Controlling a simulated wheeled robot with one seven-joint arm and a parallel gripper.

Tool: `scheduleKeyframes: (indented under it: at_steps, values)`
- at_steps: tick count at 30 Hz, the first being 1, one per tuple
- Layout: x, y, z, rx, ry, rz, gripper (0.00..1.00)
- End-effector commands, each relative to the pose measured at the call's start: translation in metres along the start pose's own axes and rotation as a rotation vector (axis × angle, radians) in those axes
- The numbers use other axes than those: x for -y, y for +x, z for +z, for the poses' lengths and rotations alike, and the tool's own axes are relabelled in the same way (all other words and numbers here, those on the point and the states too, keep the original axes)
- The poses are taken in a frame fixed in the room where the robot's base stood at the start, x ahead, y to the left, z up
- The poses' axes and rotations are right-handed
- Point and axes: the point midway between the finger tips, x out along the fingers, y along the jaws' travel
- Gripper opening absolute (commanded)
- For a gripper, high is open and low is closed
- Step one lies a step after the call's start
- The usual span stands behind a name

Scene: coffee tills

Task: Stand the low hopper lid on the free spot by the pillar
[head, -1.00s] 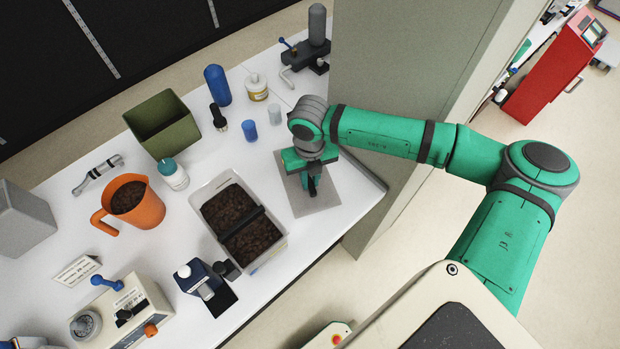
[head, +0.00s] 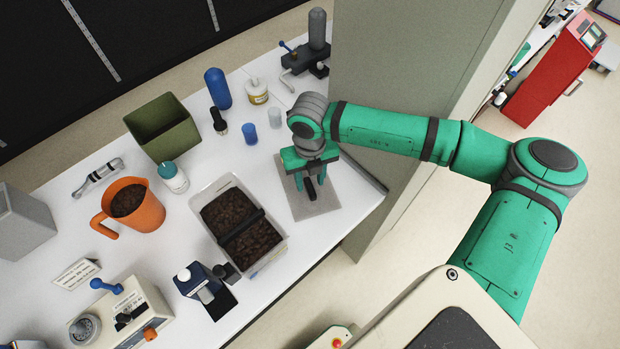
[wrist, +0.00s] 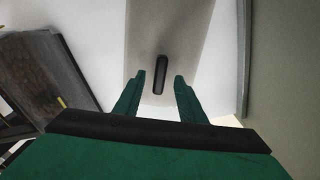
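The lid (head: 318,203) appears as a flat grey rectangular panel lying on the white counter beside the pillar. A short black bar handle (wrist: 160,74) stands out from its middle in the wrist view. My gripper (head: 310,183) is over the panel, pointing down. In the wrist view my gripper (wrist: 160,75) is open, with one finger on each side of the handle and a visible gap on both sides. My wrist hides the far part of the panel in the head view.
The grey-green pillar (head: 405,60) rises close to the right. A clear bin of dark beans (head: 283,247) with a black crossbar stands left of the panel. A blue cup (head: 249,132) and a grey cup (head: 275,117) stand behind. The counter's front edge is near.

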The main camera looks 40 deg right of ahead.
Motion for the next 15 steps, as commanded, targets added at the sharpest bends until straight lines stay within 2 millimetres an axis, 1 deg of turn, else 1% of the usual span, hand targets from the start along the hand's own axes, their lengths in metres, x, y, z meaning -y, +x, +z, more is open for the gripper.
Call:
scheduleKeyframes:
  at_steps: [2,3,4,12,15]
  values:
    - [0.0,0.0001,0.0,0.0,0.0,0.0,0.37]
    - [0.0,0.0002,-0.0001,0.0,0.0,0.0,0.46]
    - [0.0,0.0002,-0.0001,0.0,0.0,0.0,0.49]
    - [0.0,-0.0002,0.0,0.0,0.0,0.0,0.49]
    - [0.0004,-0.0044,0.0003,0.001,0.0,-0.001,0.49]
